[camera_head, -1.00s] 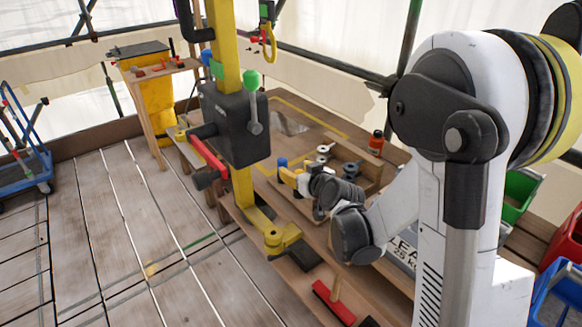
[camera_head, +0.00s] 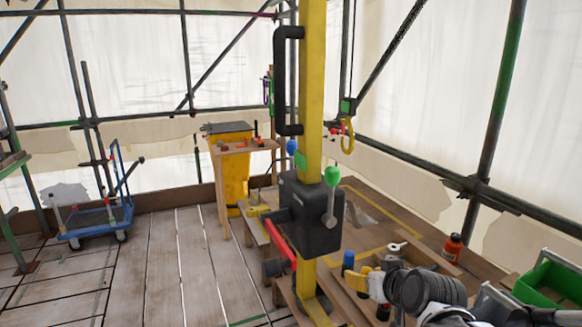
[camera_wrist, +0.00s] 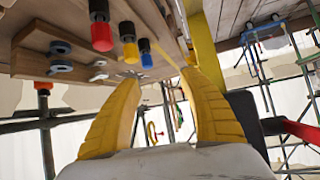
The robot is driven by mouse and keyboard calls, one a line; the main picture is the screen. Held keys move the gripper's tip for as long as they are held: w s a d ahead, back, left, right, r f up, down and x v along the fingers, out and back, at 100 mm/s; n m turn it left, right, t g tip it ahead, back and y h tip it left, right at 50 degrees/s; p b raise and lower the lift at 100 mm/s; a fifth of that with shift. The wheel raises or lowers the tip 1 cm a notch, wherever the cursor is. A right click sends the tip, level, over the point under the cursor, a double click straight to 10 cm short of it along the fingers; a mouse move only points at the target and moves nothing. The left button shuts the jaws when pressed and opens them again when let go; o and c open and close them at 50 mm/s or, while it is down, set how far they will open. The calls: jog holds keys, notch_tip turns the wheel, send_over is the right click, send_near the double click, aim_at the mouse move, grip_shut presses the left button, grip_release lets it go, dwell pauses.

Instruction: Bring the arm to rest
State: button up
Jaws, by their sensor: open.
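My gripper (camera_head: 362,280) shows at the lower right of the head view, with its yellow fingers over the near part of the wooden bench (camera_head: 385,222). The wrist view shows the two curved yellow fingers of my gripper (camera_wrist: 163,85) spread wide apart, with nothing between them. Part of my arm is cut off at the bottom edge of the head view. A yellow post (camera_head: 312,110) with a black box (camera_head: 308,215) stands to the left of my gripper; its yellow surface also shows behind the right finger in the wrist view (camera_wrist: 205,55).
Red (camera_wrist: 101,30), yellow (camera_wrist: 129,42) and blue-capped (camera_wrist: 146,55) items show near the bench in the wrist view. A blue trolley (camera_head: 100,222) stands left. The plank floor (camera_head: 165,270) is open.

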jog(key=s+d+m+g+h, duration=0.1)
jog(key=s+g+h, duration=0.1)
jog(key=s, duration=1.8)
jog(key=shift+s+r+g, duration=0.25)
jog(key=shift+g, duration=0.65)
